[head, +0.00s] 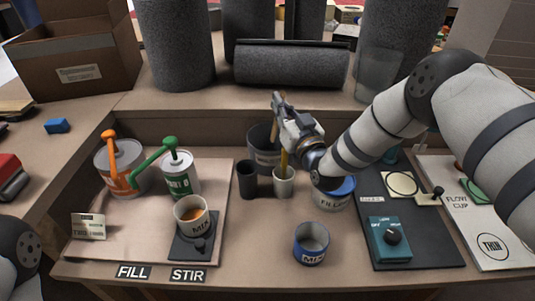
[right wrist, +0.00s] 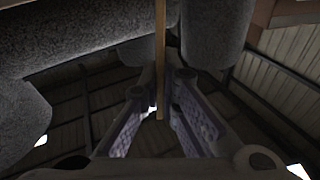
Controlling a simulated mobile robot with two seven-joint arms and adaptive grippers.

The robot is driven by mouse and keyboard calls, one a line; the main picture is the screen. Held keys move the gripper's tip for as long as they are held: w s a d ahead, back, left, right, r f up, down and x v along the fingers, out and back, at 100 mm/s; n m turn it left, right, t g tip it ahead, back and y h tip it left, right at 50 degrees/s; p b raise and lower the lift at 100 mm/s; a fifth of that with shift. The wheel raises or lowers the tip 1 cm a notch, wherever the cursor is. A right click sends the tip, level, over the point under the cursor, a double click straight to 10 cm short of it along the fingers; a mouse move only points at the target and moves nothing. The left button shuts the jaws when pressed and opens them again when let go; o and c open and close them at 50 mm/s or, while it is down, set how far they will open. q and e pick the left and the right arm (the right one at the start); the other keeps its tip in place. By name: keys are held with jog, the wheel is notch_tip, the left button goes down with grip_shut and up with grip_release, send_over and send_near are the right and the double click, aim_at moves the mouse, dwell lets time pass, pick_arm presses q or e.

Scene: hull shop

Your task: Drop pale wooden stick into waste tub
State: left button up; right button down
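The pale wooden stick (right wrist: 160,50) runs between the two fingers of my right gripper (right wrist: 161,82) in the right wrist view, and the fingers are closed on it. In the head view my right gripper (head: 279,102) is above the dark grey waste tub (head: 262,155), at the back middle of the bench. A short tan length of the stick (head: 274,132) shows below the fingertips, over the tub. The tub's inside is mostly hidden, so I cannot tell how far the stick reaches in. My left gripper is not in view; only part of my left arm shows at lower left.
A black cup (head: 247,180) and a pale cup (head: 284,184) with a yellow stick stand before the tub. Left are an orange-handled can (head: 121,168), a green-handled can (head: 180,175) and a mix cup (head: 191,217). A blue-rimmed mix cup (head: 311,245) stands in front.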

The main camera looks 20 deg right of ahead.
jog(key=shift+f, duration=0.25)
jog(key=c, duration=1.7)
grip_release()
jog(key=v, duration=1.2)
